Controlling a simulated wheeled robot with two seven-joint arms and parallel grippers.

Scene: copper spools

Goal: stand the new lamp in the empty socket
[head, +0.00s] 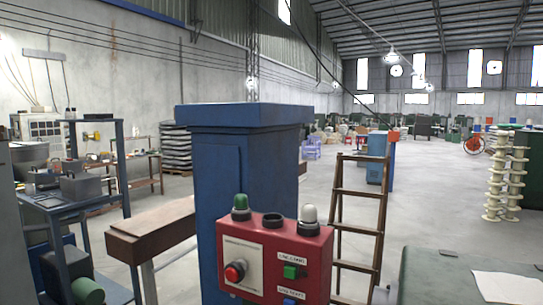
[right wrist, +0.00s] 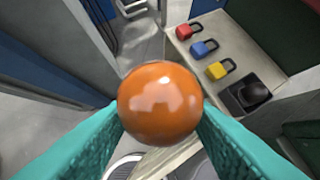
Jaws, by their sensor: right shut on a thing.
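The new lamp (right wrist: 158,103), a glossy orange dome, is held between the teal fingers of my right gripper (right wrist: 160,118) in the right wrist view. Its lower part is hidden. In the head view a red control box (head: 318,262) stands in front of a blue cabinet. On its top are a green lamp (head: 240,203) at left, a dark empty socket (head: 272,220) in the middle and a white lamp (head: 309,215) at right. Neither gripper shows in the head view, and the box's top cannot be made out in the wrist view.
The blue cabinet (head: 240,160) rises behind the box. A wooden ladder (head: 358,210) stands to the right. In the wrist view, a red padlock (right wrist: 187,31), a blue padlock (right wrist: 204,48) and a yellow padlock (right wrist: 221,69) lie on a pale surface beside a black object (right wrist: 245,95).

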